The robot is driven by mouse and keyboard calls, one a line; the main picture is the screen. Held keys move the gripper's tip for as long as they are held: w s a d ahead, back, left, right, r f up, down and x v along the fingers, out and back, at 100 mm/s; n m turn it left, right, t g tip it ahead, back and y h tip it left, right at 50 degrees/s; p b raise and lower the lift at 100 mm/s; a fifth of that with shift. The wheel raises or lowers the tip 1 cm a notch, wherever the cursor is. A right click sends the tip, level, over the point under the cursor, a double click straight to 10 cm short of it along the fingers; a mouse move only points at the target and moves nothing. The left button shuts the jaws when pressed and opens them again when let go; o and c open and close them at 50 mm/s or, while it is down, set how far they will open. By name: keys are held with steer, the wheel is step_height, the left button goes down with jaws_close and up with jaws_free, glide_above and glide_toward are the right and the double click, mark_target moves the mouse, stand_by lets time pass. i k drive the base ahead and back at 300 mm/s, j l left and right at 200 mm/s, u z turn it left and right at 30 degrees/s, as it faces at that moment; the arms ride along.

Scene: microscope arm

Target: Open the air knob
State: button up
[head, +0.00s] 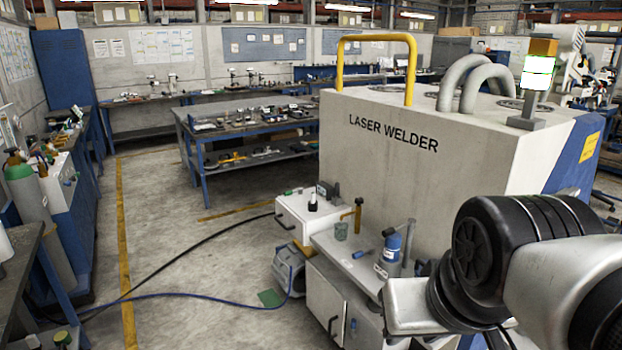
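No part is clearly marked as the air knob, so I cannot tell which one it is. In the head view, a small upright brass-coloured fitting (358,213) stands at the side of the laser welder (420,125). A white box (300,218) to its left has a small black-and-white piece (312,201) on top. My arm shows at the lower right, in front of the welder's side shelf, and hides part of it. My gripper's fingers do not show.
A blue bottle (391,248) and a grey-green cup (341,230) stand on the side shelf (345,255). A green-topped gas cylinder (28,195) stands far left. A blue hose (215,296) and a black cable cross the floor. The aisle (165,230) is otherwise mostly clear.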

mark_target(359, 201)
steer(key=i+j+z, duration=0.1)
steer(key=i+j, duration=0.75)
steer(key=i+j+z, duration=0.2)
steer(key=i+j, duration=1.2)
